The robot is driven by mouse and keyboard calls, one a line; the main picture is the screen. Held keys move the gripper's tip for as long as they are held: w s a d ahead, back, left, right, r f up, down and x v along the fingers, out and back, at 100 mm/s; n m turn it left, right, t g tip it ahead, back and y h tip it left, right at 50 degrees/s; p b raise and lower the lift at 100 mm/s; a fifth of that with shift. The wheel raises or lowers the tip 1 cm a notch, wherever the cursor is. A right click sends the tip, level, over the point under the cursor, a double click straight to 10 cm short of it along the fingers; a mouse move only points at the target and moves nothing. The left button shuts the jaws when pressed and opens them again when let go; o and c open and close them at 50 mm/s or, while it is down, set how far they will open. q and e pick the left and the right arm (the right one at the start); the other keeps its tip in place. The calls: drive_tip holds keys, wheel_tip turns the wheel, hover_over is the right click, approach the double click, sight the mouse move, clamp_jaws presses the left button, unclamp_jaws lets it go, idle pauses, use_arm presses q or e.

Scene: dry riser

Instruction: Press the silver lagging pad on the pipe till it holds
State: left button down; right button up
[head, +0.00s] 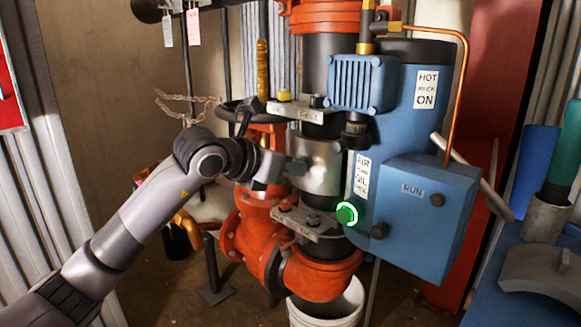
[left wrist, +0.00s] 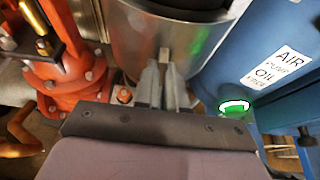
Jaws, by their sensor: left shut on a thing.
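The silver lagging pad (head: 320,165) sits around the dark upright pipe (head: 322,203), between two grey clamp plates. In the left wrist view the pad (left wrist: 150,28) is a curved, shiny metal band at the top middle. My left gripper (head: 296,168) reaches in from the left against the pad's front left side. In the left wrist view its fingers (left wrist: 163,80) are close together, with a small pale block (left wrist: 163,55) between their tips at the pad's face. The pad's back is hidden. My right gripper is not in view.
A blue machine (head: 420,215) with a green-lit button (head: 347,213) stands close to the pad's right. Orange valve bodies (head: 255,235) stand left and below. A white bucket (head: 327,307) is underneath. Copper tubing (head: 463,90) rises at right.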

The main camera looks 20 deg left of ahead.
use_arm(q)
drive_tip(key=shift+w+d, duration=0.15)
drive_tip(key=shift+w, duration=0.25)
idle(0.8)
drive_tip(key=shift+r, duration=0.1)
drive_tip(key=c, duration=1.1)
unclamp_jaws()
drive_tip(key=v, duration=0.7)
drive_tip(key=shift+p, duration=0.3)
drive_tip(key=shift+s, duration=0.1)
